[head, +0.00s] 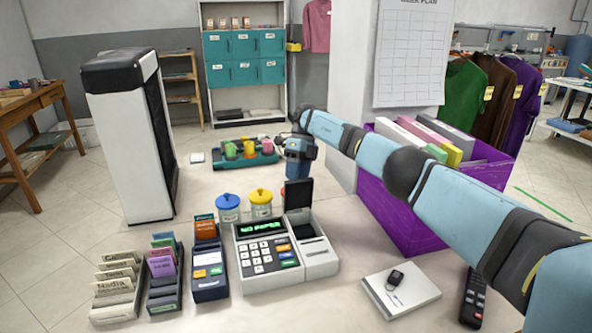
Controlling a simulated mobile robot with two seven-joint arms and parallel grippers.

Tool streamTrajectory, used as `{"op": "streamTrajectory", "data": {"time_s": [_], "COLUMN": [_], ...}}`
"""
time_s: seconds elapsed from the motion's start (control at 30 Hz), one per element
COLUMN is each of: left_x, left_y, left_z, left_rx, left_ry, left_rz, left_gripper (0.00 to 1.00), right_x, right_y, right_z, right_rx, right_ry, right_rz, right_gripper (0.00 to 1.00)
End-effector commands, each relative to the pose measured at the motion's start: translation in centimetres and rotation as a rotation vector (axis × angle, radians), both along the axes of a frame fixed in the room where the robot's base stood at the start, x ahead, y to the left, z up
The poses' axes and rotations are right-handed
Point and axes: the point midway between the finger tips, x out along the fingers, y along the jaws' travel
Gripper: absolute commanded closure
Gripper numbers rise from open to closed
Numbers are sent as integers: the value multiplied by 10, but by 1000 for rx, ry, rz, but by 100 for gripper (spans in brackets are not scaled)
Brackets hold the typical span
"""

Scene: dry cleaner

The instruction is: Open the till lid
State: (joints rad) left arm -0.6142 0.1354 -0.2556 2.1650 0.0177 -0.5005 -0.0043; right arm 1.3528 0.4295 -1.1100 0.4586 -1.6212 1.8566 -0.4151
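The till (268,262) stands on the counter in the middle of the head view. It is a pale grey unit with a keypad, and its display (261,228) reads "NO PAPER". On its right side is a printer section with a dark open bay (303,229). The till lid (298,195), a dark panel, stands upright at the back of this bay. My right gripper (298,172) points down just above and behind the lid. Its fingertips are mostly hidden, so I cannot tell whether they touch the lid or are open. My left gripper is not in view.
A purple bin (404,220) with boxes stands right of the till, under my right arm. A white pad (401,289) with a key fob and a black remote (473,298) lie front right. Card holders (208,275) stand left. Two jars (229,208) and a cup tray (237,161) sit behind.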

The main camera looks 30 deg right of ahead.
Motion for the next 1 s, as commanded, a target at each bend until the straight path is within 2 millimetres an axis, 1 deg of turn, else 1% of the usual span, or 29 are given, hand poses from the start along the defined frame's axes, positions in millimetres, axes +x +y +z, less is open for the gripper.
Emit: {"op": "streamTrajectory", "data": {"time_s": [0.03, 0.5, 0.6, 0.67, 0.77, 1.0], "left_x": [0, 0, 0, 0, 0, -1], "left_y": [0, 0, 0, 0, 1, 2], "left_z": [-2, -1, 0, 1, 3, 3], "left_rx": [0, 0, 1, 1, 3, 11], "left_ry": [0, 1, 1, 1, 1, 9], "left_rz": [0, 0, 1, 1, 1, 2], "left_gripper": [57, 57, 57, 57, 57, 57], "right_x": [-2, -1, 0, 0, 0, 0], "right_y": [2, 2, 2, 2, 2, 4], "right_z": [-10, -6, -2, 5, 22, 81], "right_rx": [-4, 0, 0, 1, 1, 1], "right_ry": [8, 3, 2, 1, -2, -4], "right_rz": [1, 1, 2, 1, 1, 4], "right_gripper": [54, 54, 54, 54, 54, 54]}}
